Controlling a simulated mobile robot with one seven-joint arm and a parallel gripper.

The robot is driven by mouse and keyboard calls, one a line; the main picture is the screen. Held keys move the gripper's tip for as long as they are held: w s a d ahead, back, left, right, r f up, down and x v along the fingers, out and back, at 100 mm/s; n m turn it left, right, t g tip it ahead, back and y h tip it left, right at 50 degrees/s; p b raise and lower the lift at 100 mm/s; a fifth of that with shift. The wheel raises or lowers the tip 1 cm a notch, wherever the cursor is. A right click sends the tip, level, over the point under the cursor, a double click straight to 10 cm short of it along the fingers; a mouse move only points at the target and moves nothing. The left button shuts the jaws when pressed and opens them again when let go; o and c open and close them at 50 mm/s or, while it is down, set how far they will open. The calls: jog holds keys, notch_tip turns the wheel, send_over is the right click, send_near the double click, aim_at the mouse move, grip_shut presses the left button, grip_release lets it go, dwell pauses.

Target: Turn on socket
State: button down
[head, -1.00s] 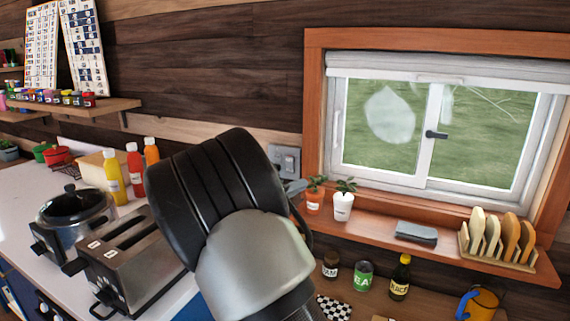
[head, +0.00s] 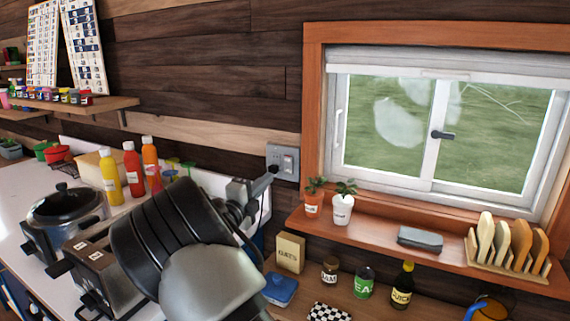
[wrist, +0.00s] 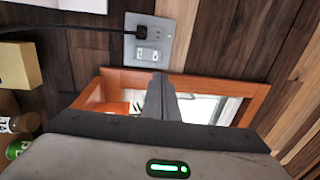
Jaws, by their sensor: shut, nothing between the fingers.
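The socket (head: 289,156) is a grey wall plate left of the window frame. In the wrist view the socket (wrist: 164,30) shows a black plug (wrist: 142,33) in one outlet, with its cord running left. Pale switches (wrist: 148,55) sit beside the plug on the plate. My gripper (head: 257,186) is shut and empty, just left of and below the plate in the head view. In the wrist view my gripper (wrist: 160,80) points toward the switch end of the plate, apparently short of it. The switch positions are too small to tell.
A window (head: 437,130) and a sill shelf (head: 380,232) with two potted plants stand to the right. A toaster (head: 95,268), a cooker (head: 65,213) and bottles (head: 133,170) stand on the counter at left. An oats box (head: 290,252) and jars stand below the sill.

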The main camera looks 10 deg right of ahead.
aim_at(290, 157)
jog(key=x, duration=1.2)
jog(key=shift+w+d+b, duration=0.2)
jog(key=shift+b, duration=0.1)
jog(key=shift+r, duration=0.15)
jog(key=p, duration=0.1)
jog(key=r+p, duration=0.1)
jog(key=p, duration=0.1)
jog(key=shift+w+d, duration=0.15)
jog(key=shift+w, duration=0.1)
jog(key=shift+f, duration=0.55)
jog(key=shift+r, duration=0.1)
jog(key=shift+s+r, duration=0.1)
jog(key=shift+s, duration=0.1)
jog(key=r+p+v, duration=0.1)
jog(key=r+v, duration=0.2)
jog(key=v, duration=1)
jog(key=shift+s+a+p, duration=0.2)
jog(key=shift+s+p, duration=0.05)
jog(key=shift+p, duration=0.15)
